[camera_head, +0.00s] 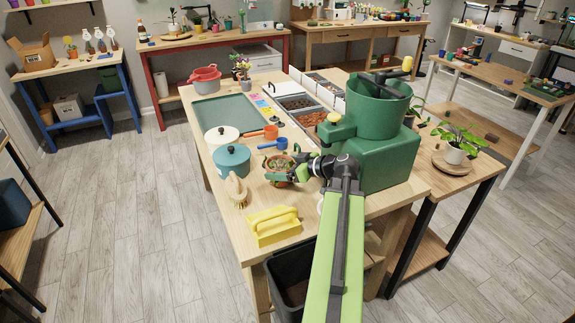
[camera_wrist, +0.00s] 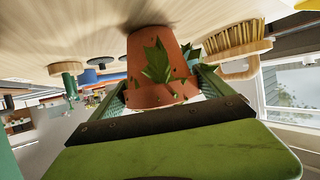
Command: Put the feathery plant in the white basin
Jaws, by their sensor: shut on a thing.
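My gripper (camera_head: 291,168) is shut on a small terracotta pot with a green plant (camera_head: 277,172), over the near part of the wooden table. In the wrist view the orange-brown pot (camera_wrist: 150,62) sits between the two green fingers of my gripper (camera_wrist: 162,90), with pointed green leaves in front of it. I cannot tell whether the pot touches the table, and the leaves are too small to judge as feathery. A cream-white round vessel (camera_head: 221,135) stands to the left, behind a teal pot. I cannot tell whether it is the white basin.
A blue scoop (camera_head: 272,145) lies behind. The green mat (camera_head: 225,112) looks mostly clear.

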